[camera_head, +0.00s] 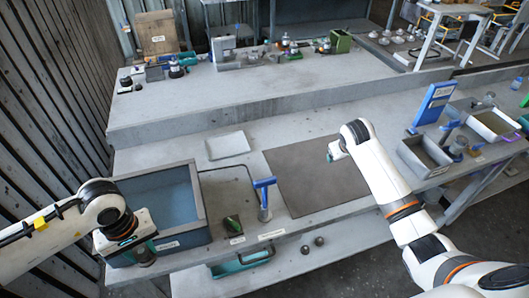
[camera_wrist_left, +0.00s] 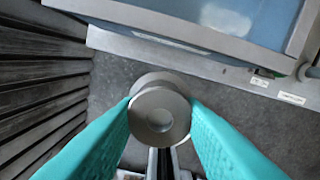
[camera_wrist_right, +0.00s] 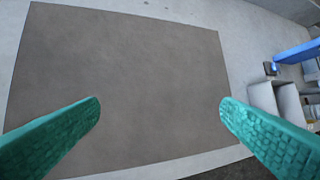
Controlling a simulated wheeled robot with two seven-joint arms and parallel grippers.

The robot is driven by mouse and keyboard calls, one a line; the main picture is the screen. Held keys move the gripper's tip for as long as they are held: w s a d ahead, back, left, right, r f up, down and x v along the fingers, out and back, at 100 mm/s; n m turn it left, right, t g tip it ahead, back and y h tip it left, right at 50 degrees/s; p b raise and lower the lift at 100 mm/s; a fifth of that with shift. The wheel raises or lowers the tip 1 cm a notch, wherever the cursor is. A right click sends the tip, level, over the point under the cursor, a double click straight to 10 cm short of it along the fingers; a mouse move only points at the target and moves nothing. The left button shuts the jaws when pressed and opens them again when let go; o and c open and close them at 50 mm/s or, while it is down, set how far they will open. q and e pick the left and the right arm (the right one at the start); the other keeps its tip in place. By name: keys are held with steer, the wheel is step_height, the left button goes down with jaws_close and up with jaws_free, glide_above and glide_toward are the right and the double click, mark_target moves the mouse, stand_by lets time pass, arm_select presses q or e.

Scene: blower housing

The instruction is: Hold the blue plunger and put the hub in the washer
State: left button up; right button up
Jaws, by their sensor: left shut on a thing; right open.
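The hub, a grey round metal part with a flange and a central hole, is held between the teal fingers of my left gripper (camera_wrist_left: 160,110) in the left wrist view (camera_wrist_left: 158,122). The washer, a grey-rimmed basin with blue liquid (camera_head: 196,184), is just beyond it; the hub is outside its front wall, over the floor. The washer's rim also shows in the left wrist view (camera_wrist_left: 150,38). The blue plunger (camera_head: 264,184), a T-handle on a pale shaft, stands upright right of the washer, untouched. My right gripper (camera_wrist_right: 160,108) is open and empty above the dark mat.
The dark mat (camera_head: 310,180) is bare. A white tray (camera_head: 227,145) lies behind the washer. A small dark-green block (camera_head: 232,225) is near the plunger. A grey bin (camera_head: 424,157) and a blue board (camera_head: 433,104) stand at the right. A lower shelf holds a teal-handled item (camera_head: 242,262).

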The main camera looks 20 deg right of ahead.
steer(key=w+a+r+y, duration=0.1)
steer(key=a+r, duration=0.1)
steer(key=a, duration=0.3)
steer(key=w+a+r+y, duration=0.1)
steer(key=w+a+r, duration=0.1)
steer(key=a, duration=0.3)
step_height(320, 180, up, 8)
steer(key=g+y, duration=0.2)
steer(key=g, duration=0.3)
glide_above(265, 179)
steer(key=shift+r, duration=0.2)
steer(key=shift+s+f, duration=0.1)
steer(key=shift+f, duration=0.15)
step_height(265, 179, down, 11)
steer(key=shift+f, duration=0.2)
